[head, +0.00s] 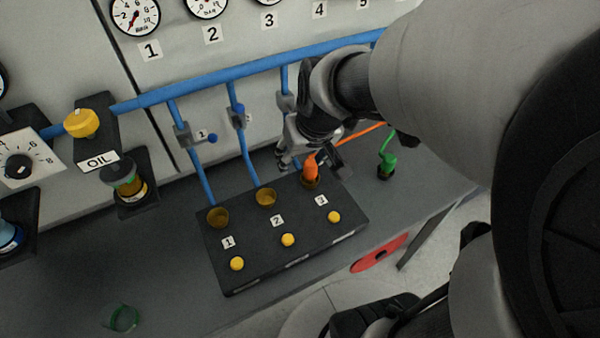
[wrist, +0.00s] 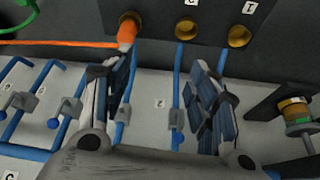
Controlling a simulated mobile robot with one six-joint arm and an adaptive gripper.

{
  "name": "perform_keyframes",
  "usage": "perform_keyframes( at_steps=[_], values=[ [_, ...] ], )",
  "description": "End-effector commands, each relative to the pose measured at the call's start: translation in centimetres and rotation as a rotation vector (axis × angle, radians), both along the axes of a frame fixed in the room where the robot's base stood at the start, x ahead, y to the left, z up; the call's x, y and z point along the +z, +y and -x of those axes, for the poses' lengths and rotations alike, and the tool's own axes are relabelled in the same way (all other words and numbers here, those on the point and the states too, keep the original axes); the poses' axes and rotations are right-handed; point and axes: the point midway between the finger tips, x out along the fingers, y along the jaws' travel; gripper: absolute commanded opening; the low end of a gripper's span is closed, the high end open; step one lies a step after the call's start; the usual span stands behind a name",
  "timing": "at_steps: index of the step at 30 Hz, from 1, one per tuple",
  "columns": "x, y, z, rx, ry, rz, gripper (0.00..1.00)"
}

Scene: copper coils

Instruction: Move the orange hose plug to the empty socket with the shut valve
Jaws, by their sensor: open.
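The orange hose plug (head: 310,168) sits upright in socket 3 of the black block (head: 285,263); it also shows in the wrist view (wrist: 127,32). Socket 1 (head: 218,217) and socket 2 (head: 265,197) are empty. My gripper (head: 311,160) is open and empty, behind and close to the plug. In the wrist view the plug lies just beyond the left fingertip. Valve 1 (head: 183,135) has its blue handle out across its pipe, so it looks shut. Valve 2 (head: 238,117) appears to have its handle along its pipe. Valve 3 (head: 287,102) is partly hidden by my gripper.
A green plug (head: 386,160) stands right of the block, near the orange hose (head: 363,132). Yellow buttons (head: 288,240) line the block's front. An oil unit (head: 125,180) stands left. A green ring (head: 122,318) lies front left. Blue pipes run behind the block.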

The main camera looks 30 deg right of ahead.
Motion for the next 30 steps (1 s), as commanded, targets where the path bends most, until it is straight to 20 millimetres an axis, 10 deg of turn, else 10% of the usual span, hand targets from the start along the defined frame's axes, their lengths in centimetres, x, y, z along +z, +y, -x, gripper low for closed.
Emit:
perform_keyframes(
  at_steps=[4, 12, 30],
  values=[
    [4.0, 3.5, 5.8, 0.056, -0.014, 0.005, 0.54],
    [6.0, 5.8, 13.7, 0.098, -0.009, 0.016, 0.54],
    [6.0, 5.9, 15.0, 0.1, -0.006, 0.02, 0.54]
  ],
)
